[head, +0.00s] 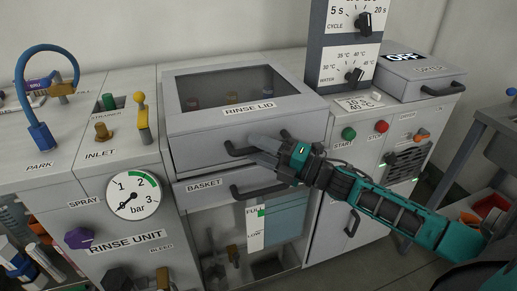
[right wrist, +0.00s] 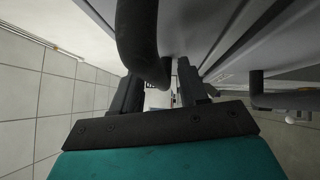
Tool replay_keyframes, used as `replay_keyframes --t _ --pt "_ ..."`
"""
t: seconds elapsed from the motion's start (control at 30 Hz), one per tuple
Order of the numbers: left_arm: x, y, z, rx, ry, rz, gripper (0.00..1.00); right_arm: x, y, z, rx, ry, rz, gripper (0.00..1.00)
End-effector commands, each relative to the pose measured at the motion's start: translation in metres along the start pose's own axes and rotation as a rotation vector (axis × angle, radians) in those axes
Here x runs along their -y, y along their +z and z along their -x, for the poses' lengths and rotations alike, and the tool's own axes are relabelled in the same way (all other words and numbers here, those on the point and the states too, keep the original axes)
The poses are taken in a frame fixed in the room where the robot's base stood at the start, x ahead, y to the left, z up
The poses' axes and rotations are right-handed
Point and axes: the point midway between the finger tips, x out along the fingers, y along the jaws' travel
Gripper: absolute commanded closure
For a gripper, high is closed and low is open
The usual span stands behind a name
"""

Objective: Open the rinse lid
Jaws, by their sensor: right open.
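The rinse lid (head: 201,125) is a grey cover with a dark window and a printed label, and it is down on the rinse unit. Its black bar handle (head: 237,152) is on the front face; in the right wrist view a thick black handle (right wrist: 138,38) curves down in front of my fingers. My right gripper (head: 256,148) is open at the lid handle, its grey fingers reaching over it from the right. In the right wrist view the gripper (right wrist: 160,92) shows both fingers apart; I cannot tell whether they touch the handle. My left gripper is not in view.
The basket drawer handle (head: 262,192) sits just below my right gripper. A pressure gauge (head: 132,196) and a yellow lever (head: 142,118) are to the left. The control column (head: 343,45) rises behind right, with the dryer box (head: 415,72) beside it.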

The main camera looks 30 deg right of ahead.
Motion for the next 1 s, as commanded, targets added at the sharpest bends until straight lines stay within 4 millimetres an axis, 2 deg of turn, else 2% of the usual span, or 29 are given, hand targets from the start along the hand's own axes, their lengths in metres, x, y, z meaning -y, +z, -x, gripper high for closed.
replay_keyframes --t 0.37,0.8,1.0 --pt "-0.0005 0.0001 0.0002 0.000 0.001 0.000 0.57 0.0000 -0.0002 -0.0046 0.000 0.000 -0.001 0.57" --pt "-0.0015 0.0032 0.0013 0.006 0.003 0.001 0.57 0.0000 -0.0002 -0.0044 0.000 0.000 -0.001 0.98" --pt "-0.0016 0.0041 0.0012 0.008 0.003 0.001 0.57 0.0001 -0.0003 -0.0044 0.000 0.000 -0.001 1.00"
